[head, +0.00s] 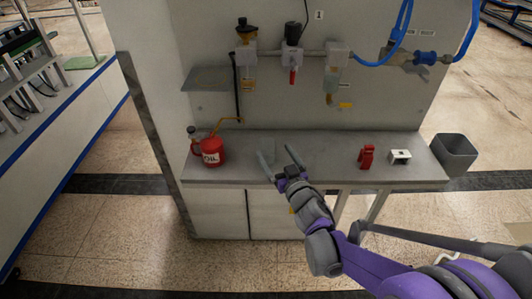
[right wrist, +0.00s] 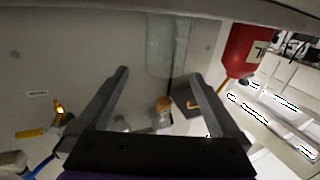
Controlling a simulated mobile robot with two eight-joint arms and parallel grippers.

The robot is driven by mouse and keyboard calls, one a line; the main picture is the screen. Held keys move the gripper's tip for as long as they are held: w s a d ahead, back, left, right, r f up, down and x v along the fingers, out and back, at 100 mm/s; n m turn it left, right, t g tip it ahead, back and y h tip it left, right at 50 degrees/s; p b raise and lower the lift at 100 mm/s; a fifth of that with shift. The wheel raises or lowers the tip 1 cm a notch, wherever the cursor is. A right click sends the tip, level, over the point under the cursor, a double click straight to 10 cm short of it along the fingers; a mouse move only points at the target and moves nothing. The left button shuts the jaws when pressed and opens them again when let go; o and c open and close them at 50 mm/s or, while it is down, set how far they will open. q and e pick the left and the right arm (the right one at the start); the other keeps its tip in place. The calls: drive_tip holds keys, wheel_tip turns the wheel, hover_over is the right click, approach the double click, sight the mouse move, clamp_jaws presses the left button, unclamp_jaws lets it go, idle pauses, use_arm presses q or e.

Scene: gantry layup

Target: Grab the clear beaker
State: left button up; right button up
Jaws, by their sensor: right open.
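The clear beaker (right wrist: 168,45) shows as a faint see-through shape in the right wrist view, between the lines of my fingers and apart from them. In the head view it shows only faintly by my fingertips (head: 269,145), on the grey bench top. My right gripper (head: 276,151) is open over the front part of the bench. Its two fingers also frame the right wrist view (right wrist: 160,80), with nothing held between them. How far the beaker is from the fingertips is hard to tell. My left gripper is not in view.
A red oil can (head: 211,151) stands left of the gripper on the bench (head: 325,165). A red object (head: 366,156) and a white block (head: 400,156) sit to the right. A grey bin (head: 455,152) is past the right end. Filter units hang on the back panel.

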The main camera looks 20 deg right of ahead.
sight(270, 150)
drive_tip(key=w, duration=0.2)
drive_tip(key=w+a, duration=0.1)
drive_tip(key=w, duration=0.2)
drive_tip(key=shift+w+a+f+p, duration=0.1)
drive_tip(key=shift+a+f+p, duration=0.05)
drive_tip(key=shift+p, duration=0.2)
drive_tip(key=c, duration=1.4)
drive_tip(key=shift+o, duration=0.2)
